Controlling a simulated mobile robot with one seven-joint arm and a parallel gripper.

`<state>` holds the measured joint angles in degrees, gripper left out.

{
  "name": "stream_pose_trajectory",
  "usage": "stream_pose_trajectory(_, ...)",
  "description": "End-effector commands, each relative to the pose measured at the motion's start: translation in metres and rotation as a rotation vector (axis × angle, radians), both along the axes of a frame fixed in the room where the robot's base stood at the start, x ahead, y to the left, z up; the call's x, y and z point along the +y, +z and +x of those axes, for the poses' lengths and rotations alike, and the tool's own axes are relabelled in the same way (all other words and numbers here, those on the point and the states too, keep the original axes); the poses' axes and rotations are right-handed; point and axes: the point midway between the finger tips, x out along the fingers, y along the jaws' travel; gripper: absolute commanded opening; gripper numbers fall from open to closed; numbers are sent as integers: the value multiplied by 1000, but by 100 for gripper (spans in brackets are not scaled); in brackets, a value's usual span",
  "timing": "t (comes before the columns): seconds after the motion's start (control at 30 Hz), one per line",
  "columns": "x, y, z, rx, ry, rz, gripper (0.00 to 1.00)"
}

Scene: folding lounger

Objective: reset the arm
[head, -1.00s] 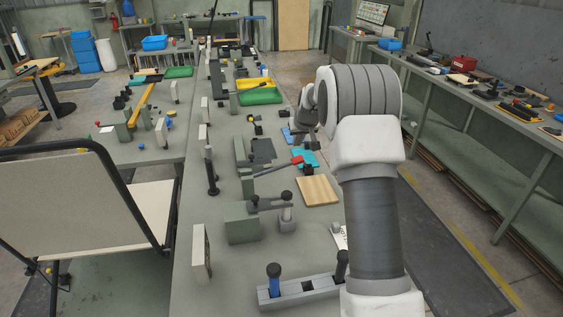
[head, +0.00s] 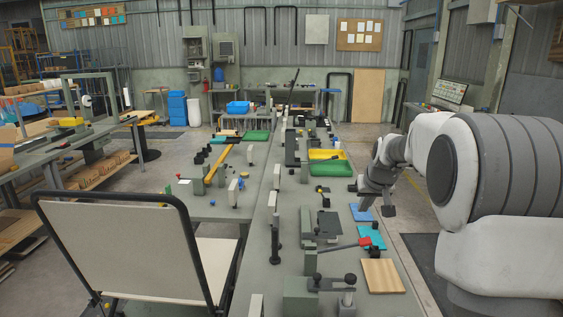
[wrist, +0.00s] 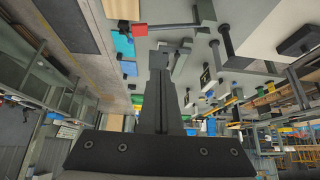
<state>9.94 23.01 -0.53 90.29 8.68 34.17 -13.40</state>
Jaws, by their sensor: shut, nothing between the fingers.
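My gripper (head: 388,211) hangs at the end of my arm, at the right of the head view. It is small there, above the right edge of the long bench near the blue mats. In the wrist view my gripper (wrist: 158,62) points away from the camera with its two dark fingers together and nothing between them. My white and grey arm (head: 500,180) fills the right of the head view. The folding lounger (head: 120,245), with beige panels and a black tube frame, stands at the lower left, away from my gripper.
The long grey-green bench (head: 258,228) holds a wooden board (head: 382,276), a red-ended lever (head: 365,242), a yellow tray (head: 326,155), a green tray (head: 330,168) and several fixtures. The wrist view shows the bench upside down. Open floor lies to the right of the bench.

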Motion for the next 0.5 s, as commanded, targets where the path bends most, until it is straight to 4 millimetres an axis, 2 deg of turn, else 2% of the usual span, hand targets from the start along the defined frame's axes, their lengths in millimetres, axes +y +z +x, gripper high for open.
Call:
stream_pose_trajectory(0.03,7,13,-15,0,5,0,0)
stream_pose_trajectory(0.2,28,41,-64,12,16,3,0)
stream_pose_trajectory(0.5,58,72,-158,33,30,6,0)
